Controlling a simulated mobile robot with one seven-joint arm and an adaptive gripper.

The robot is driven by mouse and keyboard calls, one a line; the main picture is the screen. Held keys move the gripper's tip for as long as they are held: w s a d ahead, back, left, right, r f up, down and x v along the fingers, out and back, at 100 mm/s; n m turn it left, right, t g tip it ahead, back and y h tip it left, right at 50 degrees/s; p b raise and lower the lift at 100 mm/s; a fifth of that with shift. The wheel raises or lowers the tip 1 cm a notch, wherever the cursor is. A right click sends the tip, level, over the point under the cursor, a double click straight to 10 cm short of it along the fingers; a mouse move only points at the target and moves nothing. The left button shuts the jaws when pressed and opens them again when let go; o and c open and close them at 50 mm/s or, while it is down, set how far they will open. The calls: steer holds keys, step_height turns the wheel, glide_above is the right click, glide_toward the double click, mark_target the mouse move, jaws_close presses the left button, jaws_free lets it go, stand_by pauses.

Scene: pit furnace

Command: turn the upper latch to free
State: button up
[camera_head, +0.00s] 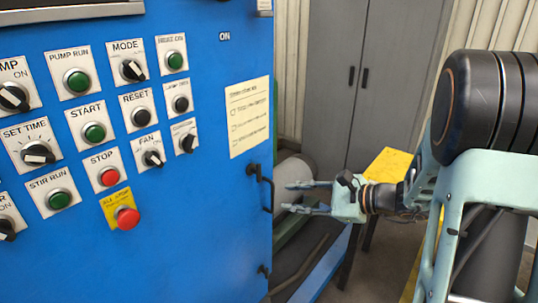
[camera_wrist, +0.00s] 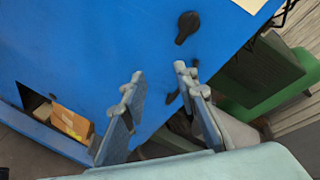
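The upper latch is a small dark handle (camera_head: 259,172) near the right edge of the blue cabinet (camera_head: 190,240), below the paper sheet in the head view. In the wrist view a black latch (camera_wrist: 187,27) with a rounded end lies on the blue face (camera_wrist: 80,50), beyond my fingertips; it appears to be the same one. A lower dark latch (camera_head: 263,270) sits near the same edge. My gripper (camera_head: 288,197) is open and empty, its fingers pointing left toward the cabinet edge. In the wrist view my gripper (camera_wrist: 159,72) has its fingers apart, with no contact on the latch visible.
Buttons and knobs, including a red stop button (camera_head: 127,217), cover the cabinet front. A paper checklist (camera_head: 249,117) is fixed above the latch. A grey locker (camera_head: 350,80) and yellow surface (camera_head: 390,165) stand behind. A cardboard box (camera_wrist: 70,122) shows low left in the wrist view.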

mark_target(261, 169)
steer(key=w+a+r+m+t+p, duration=0.1)
steer(key=w+a+m, duration=0.1)
steer(key=m, duration=0.1)
steer(key=w+a+r+m+t+y+p, duration=0.1)
steer(key=w+a+m, duration=0.1)
steer(key=a+m, duration=0.1)
steer(key=w+a+r+m+t+y+p, duration=0.1)
steer(key=w+a+m+p, duration=0.1)
steer(key=m, duration=0.1)
steer(key=shift+w+a+r+m+t, duration=0.1)
steer(key=shift+a+r+m+t, duration=0.1)
steer(key=shift+a+m+t, duration=0.15)
steer(key=shift+d, duration=0.1)
jaws_close()
